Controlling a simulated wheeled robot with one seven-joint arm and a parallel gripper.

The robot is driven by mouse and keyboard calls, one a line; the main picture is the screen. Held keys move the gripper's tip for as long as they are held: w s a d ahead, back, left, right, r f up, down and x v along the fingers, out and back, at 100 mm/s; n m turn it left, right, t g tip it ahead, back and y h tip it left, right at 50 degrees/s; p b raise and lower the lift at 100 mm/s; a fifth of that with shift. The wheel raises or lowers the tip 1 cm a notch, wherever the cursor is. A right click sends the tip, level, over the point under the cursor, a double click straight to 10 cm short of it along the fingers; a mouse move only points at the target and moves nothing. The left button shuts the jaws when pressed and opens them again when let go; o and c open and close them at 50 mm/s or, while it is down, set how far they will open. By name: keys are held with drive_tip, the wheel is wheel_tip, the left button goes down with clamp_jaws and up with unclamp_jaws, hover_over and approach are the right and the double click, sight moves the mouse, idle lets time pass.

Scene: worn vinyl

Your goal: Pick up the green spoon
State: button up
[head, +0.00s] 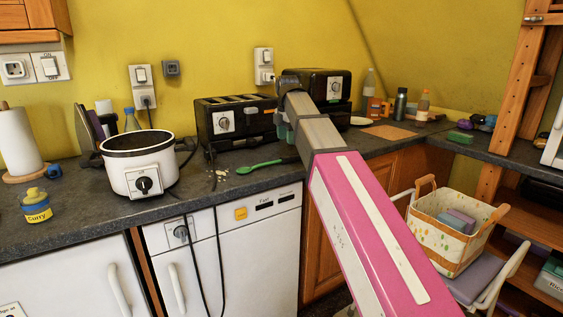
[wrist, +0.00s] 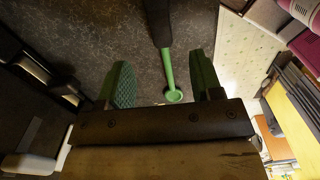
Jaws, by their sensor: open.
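The green spoon (head: 262,166) lies on the dark worktop in front of the black toaster, its bowl to the left in the head view. In the wrist view the spoon (wrist: 168,70) runs down between the fingers, with a dark handle end at the top and a small green bowl lower down. My gripper (wrist: 162,82) is open, with a green pad on each side of the spoon and nothing held. In the head view my gripper (head: 284,130) is mostly hidden behind my arm, above the counter near the toaster. The exact height gap to the spoon cannot be told.
A black toaster (head: 234,121) stands behind the spoon, and a white slow cooker (head: 140,164) stands to the left. Pale crumbs (head: 222,171) lie near the spoon's bowl. Bottles and a brown board (head: 388,132) are at the right. A basket (head: 448,238) sits below the counter.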

sight(288, 156)
drive_tip(key=shift+d+f, duration=0.15)
drive_tip(key=shift+f, duration=3.45)
drive_tip(key=c, duration=1)
